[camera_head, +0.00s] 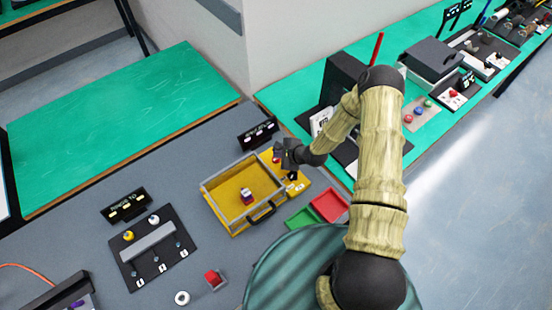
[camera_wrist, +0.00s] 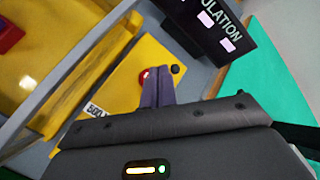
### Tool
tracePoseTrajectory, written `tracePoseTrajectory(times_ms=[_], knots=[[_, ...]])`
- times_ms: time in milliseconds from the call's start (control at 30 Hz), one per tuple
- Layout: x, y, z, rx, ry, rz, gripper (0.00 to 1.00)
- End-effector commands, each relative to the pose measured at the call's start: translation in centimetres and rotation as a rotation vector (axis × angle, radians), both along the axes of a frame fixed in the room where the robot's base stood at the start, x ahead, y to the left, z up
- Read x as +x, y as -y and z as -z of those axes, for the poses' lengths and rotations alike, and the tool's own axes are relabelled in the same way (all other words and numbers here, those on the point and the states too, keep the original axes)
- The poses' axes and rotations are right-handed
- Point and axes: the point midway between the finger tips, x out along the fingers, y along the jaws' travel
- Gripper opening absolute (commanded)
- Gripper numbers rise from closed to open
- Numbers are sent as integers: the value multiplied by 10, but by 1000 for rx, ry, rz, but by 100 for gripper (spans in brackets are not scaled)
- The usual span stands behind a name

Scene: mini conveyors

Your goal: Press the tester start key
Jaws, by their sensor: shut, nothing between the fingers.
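The tester is a yellow box (camera_head: 217,205) with a clear-walled tray and a yellow side panel, in the middle of the head view. Its panel (camera_wrist: 118,92) fills the middle of the wrist view. A red round key (camera_wrist: 146,75) sits on the panel, partly covered by my fingers, with a small black knob (camera_wrist: 175,69) to its right. My gripper (camera_wrist: 158,74) is shut and empty, its fingertips over or right beside the red key. I cannot tell whether they touch it. In the head view my gripper (camera_head: 280,150) is above the panel's far end.
A black sign (camera_wrist: 210,32) ending in "ULATION" stands close behind the panel. Green (camera_head: 302,218) and red (camera_head: 330,205) bins stand to the right.

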Motion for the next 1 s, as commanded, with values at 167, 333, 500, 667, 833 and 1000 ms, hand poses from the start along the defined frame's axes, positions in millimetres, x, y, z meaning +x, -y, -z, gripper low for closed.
tracePoseTrajectory(times_ms=[167, 333, 500, 667, 833, 1000], knots=[[0, 0, 0, 0, 0, 0, 0], [0, 0, 0, 0, 0, 0, 0], [0, 0, 0, 0, 0, 0, 0], [0, 0, 2, 1, -1, 1, 0], [0, 0, 9, 1, 0, 1, 0], [0, 0, 8, 0, 0, 0, 0]])
